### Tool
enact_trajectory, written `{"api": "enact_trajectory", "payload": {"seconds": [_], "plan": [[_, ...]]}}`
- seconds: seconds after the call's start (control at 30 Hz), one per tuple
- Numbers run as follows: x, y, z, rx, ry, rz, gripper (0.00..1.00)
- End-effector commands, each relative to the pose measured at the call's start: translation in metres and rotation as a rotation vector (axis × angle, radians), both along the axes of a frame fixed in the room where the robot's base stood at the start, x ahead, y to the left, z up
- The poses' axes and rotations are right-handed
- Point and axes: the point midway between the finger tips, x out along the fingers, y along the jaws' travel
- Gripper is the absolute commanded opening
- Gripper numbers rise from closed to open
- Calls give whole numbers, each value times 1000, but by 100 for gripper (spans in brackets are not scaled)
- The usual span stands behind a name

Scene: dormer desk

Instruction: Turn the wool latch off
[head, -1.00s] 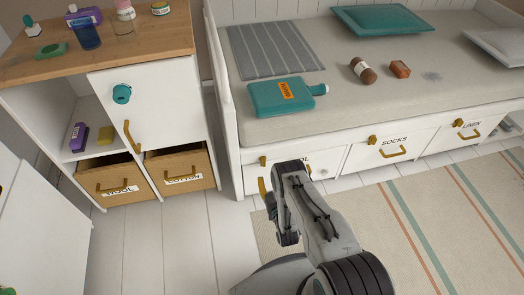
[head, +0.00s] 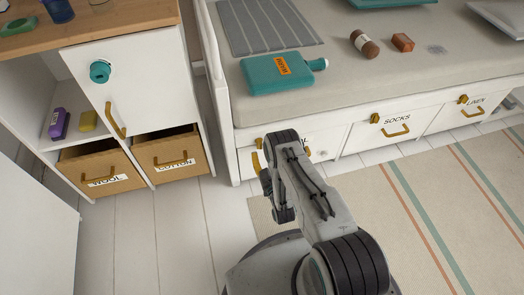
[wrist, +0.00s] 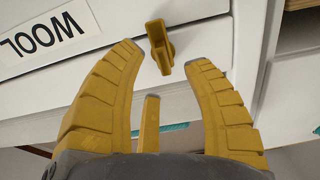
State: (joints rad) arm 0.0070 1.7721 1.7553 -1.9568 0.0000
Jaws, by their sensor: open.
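The wool latch is a small yellow turn-piece (wrist: 158,42) on the white front of the wool drawer, beside its "WOOL" label (wrist: 45,36) in the wrist view. My gripper (wrist: 166,58) is open, its two yellow fingers spread with the latch between and just beyond their tips. I cannot tell whether either finger touches it. In the head view the latch (head: 257,143) shows as a small yellow spot on the left end of the bed's drawer row. My arm hides most of the drawer and its label there.
Socks drawer (head: 395,125) and linen drawer (head: 468,108) sit to the right, each with a yellow latch and handle. A white cabinet (head: 130,90) with wool and cotton boxes stands at left. A teal bottle (head: 275,75) lies on the bed above. Striped rug (head: 430,200) and floor are clear.

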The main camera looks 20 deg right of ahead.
Motion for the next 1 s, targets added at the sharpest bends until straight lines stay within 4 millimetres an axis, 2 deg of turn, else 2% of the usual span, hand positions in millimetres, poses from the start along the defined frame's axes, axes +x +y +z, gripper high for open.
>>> {"api": "enact_trajectory", "payload": {"seconds": [0.03,0.6,0.8,1.0], "plan": [[2,0,-5,0,-2,0,45],[14,0,-2,0,-1,0,45],[31,0,0,0,-2,0,45],[37,0,1,0,0,0,45]]}}
